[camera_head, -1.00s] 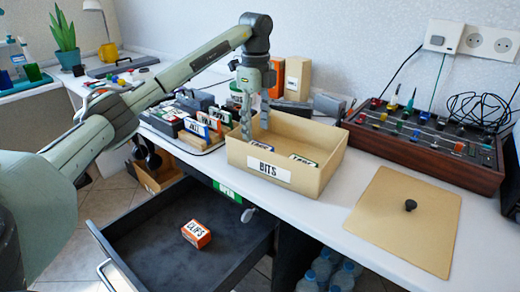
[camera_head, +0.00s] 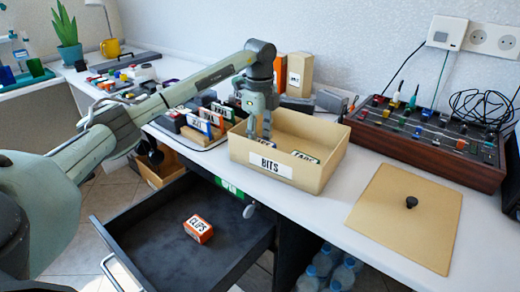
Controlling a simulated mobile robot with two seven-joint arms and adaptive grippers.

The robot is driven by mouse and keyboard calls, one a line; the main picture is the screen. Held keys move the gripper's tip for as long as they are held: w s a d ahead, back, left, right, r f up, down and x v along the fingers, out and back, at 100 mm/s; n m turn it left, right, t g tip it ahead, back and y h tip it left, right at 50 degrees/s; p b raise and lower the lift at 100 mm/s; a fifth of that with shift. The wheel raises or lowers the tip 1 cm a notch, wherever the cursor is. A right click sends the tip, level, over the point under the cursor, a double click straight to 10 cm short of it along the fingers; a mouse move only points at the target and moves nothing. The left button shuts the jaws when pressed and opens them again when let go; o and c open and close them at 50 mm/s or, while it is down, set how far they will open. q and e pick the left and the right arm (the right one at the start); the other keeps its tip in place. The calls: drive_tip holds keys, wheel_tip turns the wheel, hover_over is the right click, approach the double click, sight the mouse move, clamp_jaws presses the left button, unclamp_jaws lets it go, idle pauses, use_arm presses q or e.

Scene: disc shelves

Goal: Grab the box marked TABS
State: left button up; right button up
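The open tan box labelled BITS (camera_head: 312,178) stands on the white desk. Inside it, a small box (camera_head: 305,157) with a white label lies toward the right; its lettering is small and looks like TABS. A second small label (camera_head: 267,142) shows at the left inside, mostly hidden behind the front wall and my gripper. My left gripper (camera_head: 259,133) points down into the left part of the tan box, its fingers apart and close to that left item. I cannot see whether they touch it. My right gripper is not in view.
A flat tan lid with a black knob (camera_head: 411,203) lies to the right. Behind it is a wooden rack (camera_head: 430,140) of small parts. An open dark drawer (camera_head: 165,228) below holds an orange CLIPS box (camera_head: 198,228). A tray of labelled boxes (camera_head: 205,125) stands left.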

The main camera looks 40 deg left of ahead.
use_arm(q)
drive_tip(key=shift+c, duration=0.8)
